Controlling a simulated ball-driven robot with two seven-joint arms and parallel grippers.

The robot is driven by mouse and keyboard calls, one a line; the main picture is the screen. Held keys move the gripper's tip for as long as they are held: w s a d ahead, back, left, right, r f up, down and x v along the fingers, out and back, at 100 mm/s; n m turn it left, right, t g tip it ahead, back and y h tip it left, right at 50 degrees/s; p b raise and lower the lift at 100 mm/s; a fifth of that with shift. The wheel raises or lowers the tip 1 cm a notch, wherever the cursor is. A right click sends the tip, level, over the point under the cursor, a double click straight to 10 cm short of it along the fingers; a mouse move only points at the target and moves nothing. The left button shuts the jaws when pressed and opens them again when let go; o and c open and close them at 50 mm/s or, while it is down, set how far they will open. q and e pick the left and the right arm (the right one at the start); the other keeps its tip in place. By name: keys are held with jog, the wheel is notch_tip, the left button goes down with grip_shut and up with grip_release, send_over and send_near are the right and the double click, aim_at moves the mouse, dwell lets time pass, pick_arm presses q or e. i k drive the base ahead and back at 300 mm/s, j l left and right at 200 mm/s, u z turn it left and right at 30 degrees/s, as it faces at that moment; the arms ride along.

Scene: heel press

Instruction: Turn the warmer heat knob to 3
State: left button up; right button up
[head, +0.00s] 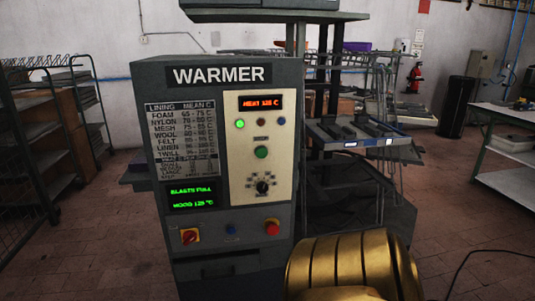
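The grey warmer cabinet (225,75) stands upright in the middle of the head view, with its front towards me. Its heat knob (263,187) is a small black dial low on the cream panel, with small marks around it. The pointer and numbers are too small to read. An orange display (261,103) at the top of the panel seems to read MEAN 125 C. Neither of my grippers is in view, and nothing covers the knob.
A green button (261,152) sits above the knob. A red rotary switch (190,236) and a red button (272,227) sit below. A large gold ribbed shape fills the bottom right. A rack (40,130) stands left and a table (510,140) right.

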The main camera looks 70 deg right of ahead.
aim_at(262, 187)
jog(key=z, duration=2.25)
